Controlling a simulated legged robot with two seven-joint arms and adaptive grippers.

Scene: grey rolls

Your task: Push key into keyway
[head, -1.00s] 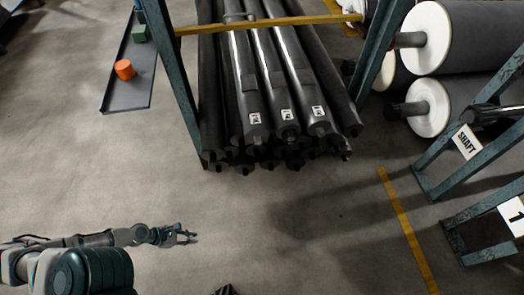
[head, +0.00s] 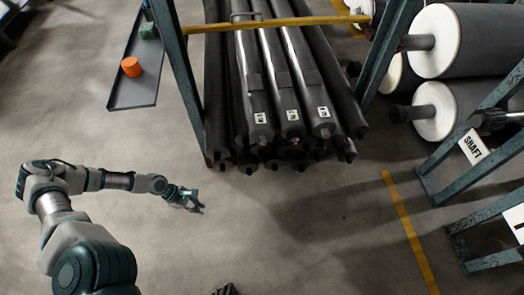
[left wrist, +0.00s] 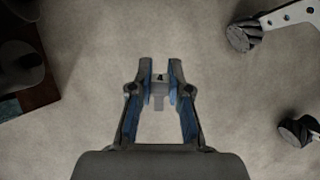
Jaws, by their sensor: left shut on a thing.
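My left gripper (head: 192,201) reaches over the bare floor in front of the roll rack in the head view. In the left wrist view its fingers (left wrist: 160,72) are closed on a small grey block-like piece, seemingly the key (left wrist: 159,94), held between the fingertips. The key is too small to make out in the head view. A dark shaft end (head: 490,119) lies on a blue-green stand at the right, with a white SHAFT label (head: 473,146). I cannot make out a keyway. My right gripper is not in view.
Dark rolls (head: 287,70) fill a rack with a yellow crossbar (head: 280,22). A grey tray (head: 125,93) holds an orange cylinder (head: 131,67) and a green block (head: 148,31). The floor between rack and yellow line (head: 408,230) is clear.

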